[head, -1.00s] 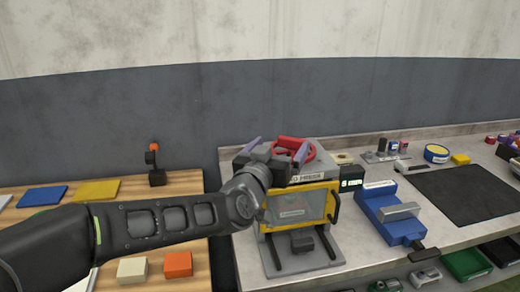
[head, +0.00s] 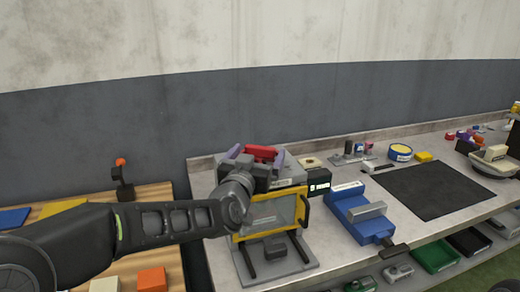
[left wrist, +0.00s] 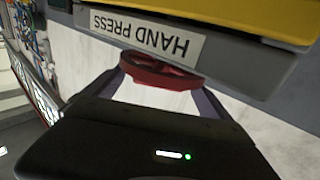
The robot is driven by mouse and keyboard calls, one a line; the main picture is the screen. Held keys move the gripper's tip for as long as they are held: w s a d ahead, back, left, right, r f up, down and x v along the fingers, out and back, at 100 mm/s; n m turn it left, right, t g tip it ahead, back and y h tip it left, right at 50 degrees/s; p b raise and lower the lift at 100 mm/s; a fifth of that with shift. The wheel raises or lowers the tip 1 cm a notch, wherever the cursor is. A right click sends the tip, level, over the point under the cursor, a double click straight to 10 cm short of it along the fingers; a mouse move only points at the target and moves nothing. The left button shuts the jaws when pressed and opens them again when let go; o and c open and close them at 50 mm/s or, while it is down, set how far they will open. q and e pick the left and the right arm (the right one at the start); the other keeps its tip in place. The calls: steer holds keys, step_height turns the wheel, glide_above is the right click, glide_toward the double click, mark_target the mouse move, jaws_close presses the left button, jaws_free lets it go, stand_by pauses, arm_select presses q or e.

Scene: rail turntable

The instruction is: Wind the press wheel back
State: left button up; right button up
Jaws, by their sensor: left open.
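The hand press (head: 297,214) stands on the grey bench, with a yellow-framed clear front. Its red wheel (head: 261,151) is on top, partly hidden by my gripper. My left gripper (head: 256,154) is open over the top of the press, its two purple fingers on either side of the wheel. In the left wrist view the red wheel (left wrist: 160,72) lies between the fingers, beyond the palm, below the HAND PRESS label (left wrist: 147,35). I cannot tell whether the fingers touch it. My right gripper is not in view.
A small display (head: 318,183) stands right of the press. A blue vise (head: 358,212) and a black mat (head: 433,190) are further right. A wooden table (head: 160,197) with coloured blocks is on the left. Green and dark bins sit below the bench.

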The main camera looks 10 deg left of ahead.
arm_select(q)
steer(key=shift+w, duration=1.15)
steer(key=shift+c, duration=0.2)
steer(key=shift+r, duration=0.1)
steer(key=c, duration=1.3)
